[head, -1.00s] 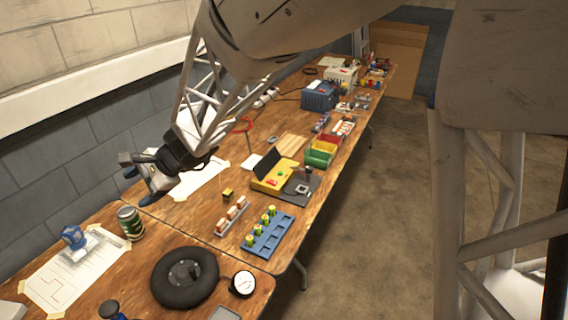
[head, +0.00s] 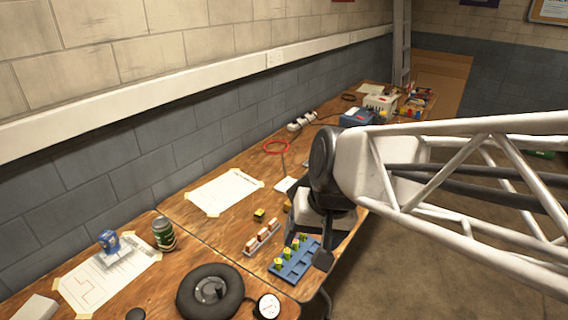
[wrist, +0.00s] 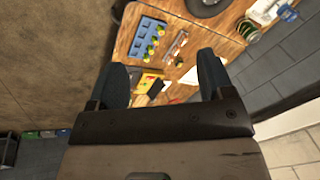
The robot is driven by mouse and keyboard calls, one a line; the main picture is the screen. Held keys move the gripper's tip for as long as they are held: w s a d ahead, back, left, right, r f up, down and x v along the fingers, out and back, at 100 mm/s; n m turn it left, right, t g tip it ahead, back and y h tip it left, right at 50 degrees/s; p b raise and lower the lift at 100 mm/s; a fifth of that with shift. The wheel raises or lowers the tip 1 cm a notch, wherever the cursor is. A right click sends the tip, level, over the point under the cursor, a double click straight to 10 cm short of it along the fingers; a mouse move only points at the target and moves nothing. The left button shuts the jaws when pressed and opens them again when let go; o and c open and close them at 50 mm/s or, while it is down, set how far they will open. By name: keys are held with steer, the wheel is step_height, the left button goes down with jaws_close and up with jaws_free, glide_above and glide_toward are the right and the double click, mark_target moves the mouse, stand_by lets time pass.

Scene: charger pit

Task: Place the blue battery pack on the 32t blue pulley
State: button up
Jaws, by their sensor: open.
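My gripper (head: 312,228) is open above the front side of the bench in the head view. Its two spread fingers show in the wrist view (wrist: 163,62) with nothing between them. A blue tray (head: 299,266) with green-and-yellow cells in some pockets lies below and beside it; it also shows in the wrist view (wrist: 142,47). A small blue object (head: 108,240) stands on a white base at the left. I cannot tell for certain which thing is the blue battery pack or the 32t blue pulley. My gripper hides part of the bench.
A black wheel (head: 209,291), a round gauge (head: 267,306) and a green can (head: 164,233) stand on the near bench. A white rack (head: 262,239) is beside the blue tray. A dark blue box (head: 355,117) is far back. The taped paper (head: 225,190) is clear.

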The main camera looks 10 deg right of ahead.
steer(key=s+d+n+h, duration=0.1)
steer(key=s+d+h, duration=0.1)
steer(key=s+d, duration=0.3)
steer(key=shift+s+d+h, duration=0.2)
steer(key=shift+d+h, duration=0.1)
steer(key=shift+d, duration=0.05)
